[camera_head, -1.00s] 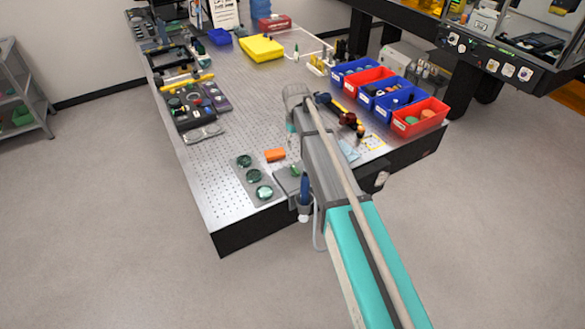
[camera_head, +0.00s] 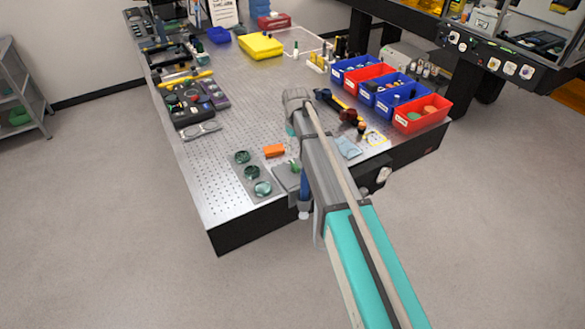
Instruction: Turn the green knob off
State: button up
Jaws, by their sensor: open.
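A small green knob-like part (camera_head: 295,166) shows on a grey box (camera_head: 287,178) near the front edge of the perforated metal table (camera_head: 222,208). It is small and partly blocked by my arm, so its setting cannot be read. My arm (camera_head: 325,165) reaches from the lower right up over the table's front edge, and its grey joint (camera_head: 296,96) is the farthest part I see clearly. My gripper does not show; the arm hides the area behind it.
Red and blue bins (camera_head: 421,115) line the right side. The front left tabletop is clear. A black bench (camera_head: 485,62) stands at the right.

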aim_at(295, 164)
jog(key=shift+f+b, duration=4.4)
jog(key=shift+f, duration=0.3)
jog(key=shift+c, duration=0.3)
